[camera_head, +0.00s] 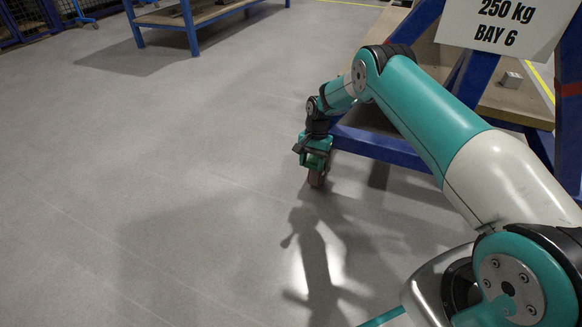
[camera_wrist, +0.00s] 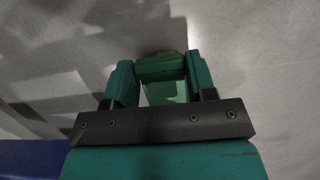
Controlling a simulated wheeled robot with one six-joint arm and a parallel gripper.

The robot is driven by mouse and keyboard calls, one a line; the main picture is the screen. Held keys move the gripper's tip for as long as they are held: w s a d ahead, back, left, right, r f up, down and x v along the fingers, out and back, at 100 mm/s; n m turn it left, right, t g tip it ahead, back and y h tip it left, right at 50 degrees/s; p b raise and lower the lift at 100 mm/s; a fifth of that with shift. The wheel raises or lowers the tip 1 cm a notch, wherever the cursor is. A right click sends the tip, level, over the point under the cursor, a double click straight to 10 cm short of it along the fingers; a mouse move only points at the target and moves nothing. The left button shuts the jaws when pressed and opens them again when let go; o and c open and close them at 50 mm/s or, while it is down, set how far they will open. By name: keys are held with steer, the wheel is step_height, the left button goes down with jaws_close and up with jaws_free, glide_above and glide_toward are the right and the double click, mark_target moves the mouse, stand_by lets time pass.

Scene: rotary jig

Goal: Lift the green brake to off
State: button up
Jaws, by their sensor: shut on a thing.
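The green brake (camera_wrist: 162,68) shows in the wrist view as a green bar with a paler green part below it, between my two fingers. My gripper (camera_wrist: 159,60) is shut on it, one finger at each side. In the head view my gripper (camera_head: 314,152) is low, at the dark caster wheel (camera_head: 317,178) under the near corner of the blue frame. There the brake is hard to tell from my green fingers, and its tilt cannot be judged.
The blue frame (camera_head: 378,146) stands at the right, with a white sign (camera_head: 505,22) reading 250 kg, Bay 6. A small metal block (camera_head: 513,80) lies on its deck. A blue bench (camera_head: 190,22) is at the far left. The grey floor at left is clear.

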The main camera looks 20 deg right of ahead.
mark_target(314, 162)
steer(key=shift+r, duration=0.1)
steer(key=o, duration=1.3)
steer(key=p+v, duration=0.4)
steer(key=v, duration=0.3)
steer(key=shift+w+d+r, duration=0.15)
steer(key=shift+r, duration=0.1)
